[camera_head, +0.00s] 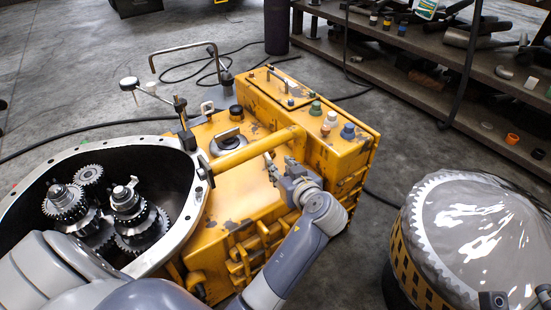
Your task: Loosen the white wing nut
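A small white knob (329,120) stands on top of the yellow box-shaped part of the housing (337,151), between a green knob (315,108) and a blue knob (348,131). It looks like the white wing nut, but its wings are too small to make out. My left gripper (279,160) is to the left of the knobs and nearer the camera, over the yellow housing. Its two fingers are apart with nothing between them, and it is clear of the white knob. Two dark grey pieces at the bottom right edge appear to be fingers of my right gripper (518,298), mostly cut off.
An open gear case (196,208) with several gears is at left. A thick yellow pipe (258,150) runs beside my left gripper. A grey plastic-covered drum (475,225) stands at right. A cluttered shelf (430,45) is behind. Concrete floor lies between.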

